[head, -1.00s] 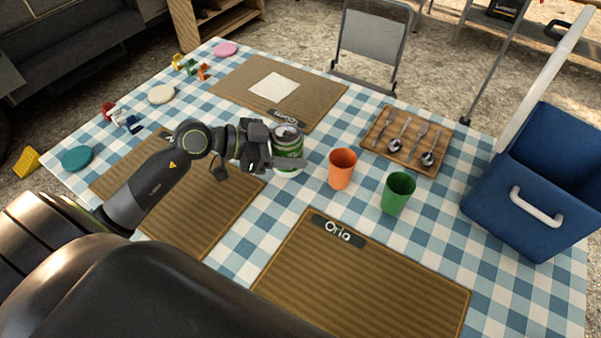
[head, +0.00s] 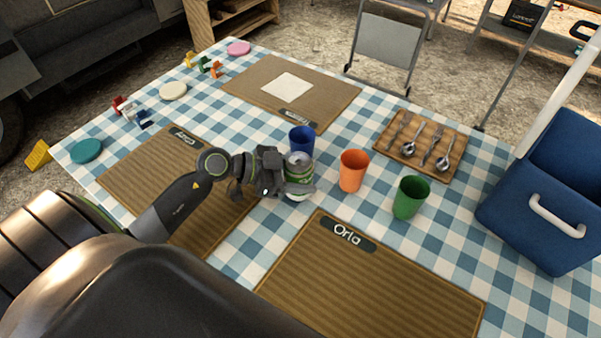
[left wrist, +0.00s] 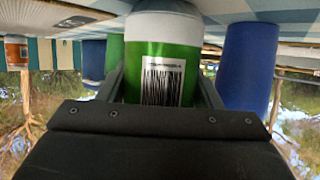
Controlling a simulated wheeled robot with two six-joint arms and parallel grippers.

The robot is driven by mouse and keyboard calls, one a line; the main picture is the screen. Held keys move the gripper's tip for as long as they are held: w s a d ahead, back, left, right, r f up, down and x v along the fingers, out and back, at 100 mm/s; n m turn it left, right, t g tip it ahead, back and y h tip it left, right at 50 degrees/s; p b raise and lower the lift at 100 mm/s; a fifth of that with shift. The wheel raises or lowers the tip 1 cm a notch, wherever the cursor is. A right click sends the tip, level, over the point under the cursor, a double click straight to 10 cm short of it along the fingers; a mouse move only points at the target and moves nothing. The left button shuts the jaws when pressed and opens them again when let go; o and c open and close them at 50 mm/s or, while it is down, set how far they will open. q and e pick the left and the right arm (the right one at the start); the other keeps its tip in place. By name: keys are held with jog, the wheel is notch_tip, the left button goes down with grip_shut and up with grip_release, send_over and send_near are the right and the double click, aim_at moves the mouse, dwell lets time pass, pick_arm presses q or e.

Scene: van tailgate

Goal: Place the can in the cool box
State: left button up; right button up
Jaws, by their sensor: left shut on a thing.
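The can (head: 299,172), green and silver, is upright between the fingers of my left gripper (head: 297,187). The gripper is shut on it, near the middle of the table. The left wrist view shows the can (left wrist: 160,60) close up, with its green band and a barcode label, between the two fingers. I cannot tell for sure whether its base touches the cloth. The blue cool box (head: 540,205) with a white handle stands open at the right, well apart from the can. My right gripper is not in view.
A blue cup (head: 302,139) stands just behind the can. An orange cup (head: 353,171) and a green cup (head: 410,197) stand between it and the cool box. A wooden board with cutlery (head: 408,155) lies behind them. The Orla mat (head: 370,280) in front is bare.

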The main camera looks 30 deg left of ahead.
pick_arm(q)
jog(key=o, duration=1.2)
